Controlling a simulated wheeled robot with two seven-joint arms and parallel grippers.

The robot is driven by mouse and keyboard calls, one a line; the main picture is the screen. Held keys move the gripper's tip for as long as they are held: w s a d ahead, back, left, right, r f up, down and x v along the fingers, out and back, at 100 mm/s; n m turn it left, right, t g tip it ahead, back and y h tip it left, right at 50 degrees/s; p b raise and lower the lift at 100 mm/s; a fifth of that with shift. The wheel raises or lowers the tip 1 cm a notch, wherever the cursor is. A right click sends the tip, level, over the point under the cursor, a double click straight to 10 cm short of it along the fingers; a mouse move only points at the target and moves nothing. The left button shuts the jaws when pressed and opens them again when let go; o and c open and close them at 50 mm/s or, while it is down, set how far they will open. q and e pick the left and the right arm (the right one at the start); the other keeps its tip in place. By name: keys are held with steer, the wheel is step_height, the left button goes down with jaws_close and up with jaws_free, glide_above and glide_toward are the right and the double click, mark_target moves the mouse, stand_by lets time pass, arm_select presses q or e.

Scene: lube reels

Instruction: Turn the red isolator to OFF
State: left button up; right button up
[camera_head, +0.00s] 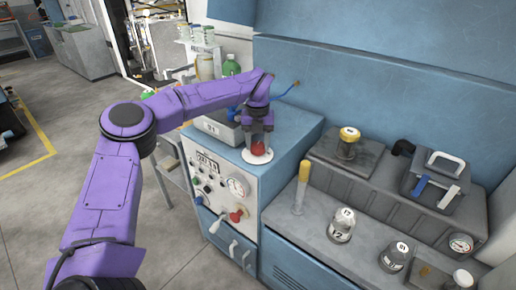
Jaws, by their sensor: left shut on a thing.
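A red knob (258,149), which looks like the isolator, sits on a round white plate (257,157) at the front of the blue-grey cabinet's top (285,133). My left gripper (260,140) points down over it and is shut on it. The fingers and wrist hide part of the knob, so I cannot read its position or any OFF mark. My right gripper is not in view.
The cabinet's front panel has a dial (238,186), a second red knob (238,215) and a lever (217,224). On the right bench stand a yellow-topped cylinder (301,187), jars (341,228) and a gauge (460,243).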

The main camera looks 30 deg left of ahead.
mark_target(257, 144)
arm_select(q)
steer(key=n+b, duration=0.2)
steer(key=n, duration=0.1)
steer(key=shift+f+n+b, duration=0.15)
steer(key=shift+n+b, duration=0.15)
steer(key=shift+b, duration=0.05)
steer(key=shift+n+b, duration=0.35)
steer(key=shift+n, duration=0.15)
steer(key=o, duration=1)
steer(key=shift+o, duration=0.2)
step_height(257, 144, up, 11)
steer(key=shift+p, duration=0.3)
steer(key=shift+f, duration=0.1)
